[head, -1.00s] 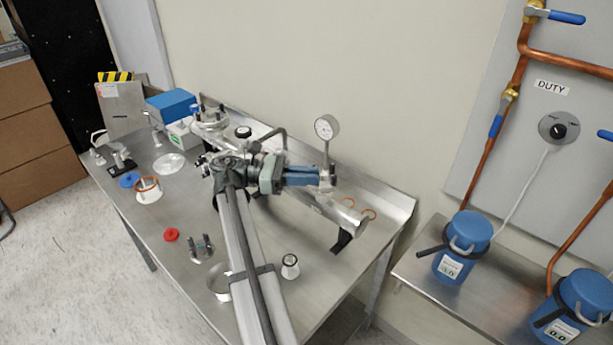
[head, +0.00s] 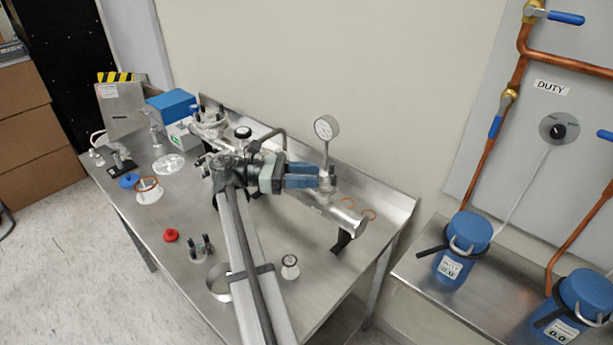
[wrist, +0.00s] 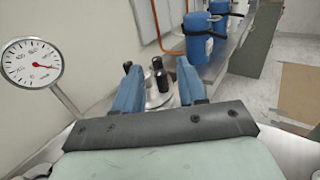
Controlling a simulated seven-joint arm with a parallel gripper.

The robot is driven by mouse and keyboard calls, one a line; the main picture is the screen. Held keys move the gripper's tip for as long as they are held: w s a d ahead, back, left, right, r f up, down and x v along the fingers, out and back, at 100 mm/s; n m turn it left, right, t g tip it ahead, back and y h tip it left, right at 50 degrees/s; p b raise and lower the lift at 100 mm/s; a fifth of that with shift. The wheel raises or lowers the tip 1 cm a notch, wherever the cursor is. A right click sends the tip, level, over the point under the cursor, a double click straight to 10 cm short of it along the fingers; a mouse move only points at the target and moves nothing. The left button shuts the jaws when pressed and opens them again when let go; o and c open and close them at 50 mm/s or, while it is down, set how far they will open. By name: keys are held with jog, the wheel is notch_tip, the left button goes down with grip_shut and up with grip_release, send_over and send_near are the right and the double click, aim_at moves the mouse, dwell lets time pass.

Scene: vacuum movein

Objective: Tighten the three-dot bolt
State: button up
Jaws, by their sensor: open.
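My gripper (head: 318,176) is open at the upper part of the steel pipe assembly (head: 345,219), near the foot of the dial gauge (head: 326,128). In the wrist view its blue fingers (wrist: 158,82) stand apart. Dark upright bolts or posts (wrist: 157,66) show between and just beyond them on a round metal fitting (wrist: 158,97). I cannot see contact between the fingers and these posts. No dot marks can be made out, so I cannot tell which one is the three-dot bolt. In the head view the gripper hides the fitting.
The gauge (wrist: 32,63) stands left of the fingers in the wrist view. The steel table (head: 190,260) carries a red cap (head: 171,235), a small clamp (head: 201,249) and a metal ring (head: 218,283). Blue canisters (head: 469,233) stand on the right shelf. The table's front middle is partly clear.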

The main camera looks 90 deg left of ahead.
notch_tip(320, 180, up, 10)
dwell(0.5)
jog(key=shift+f, duration=0.15)
jog(key=shift+c, duration=0.2)
jog(key=shift+s, duration=0.15)
jog(key=shift+c, duration=0.8)
jog(key=shift+n+y, duration=0.3)
jog(key=shift+y, duration=0.4)
jog(key=s, duration=0.1)
jog(key=s+d, duration=0.1)
jog(key=s, duration=0.1)
jog(key=s+r, duration=0.1)
jog(key=shift+s+d, duration=0.15)
jog(key=shift+d, duration=0.05)
jog(key=shift+c, duration=0.5)
jog(key=s+d+f+n+g+y, duration=0.3)
jog(key=s+d+n+y, duration=0.15)
jog(key=d, duration=0.25)
jog(key=w+a+f+n+g+y, duration=0.1)
jog(key=w+a+f+g+y, duration=0.1)
jog(key=w+a+f, duration=0.5)
jog(key=w, duration=0.3)
jog(key=shift+a+f, duration=0.25)
jog(key=shift+c, duration=0.2)
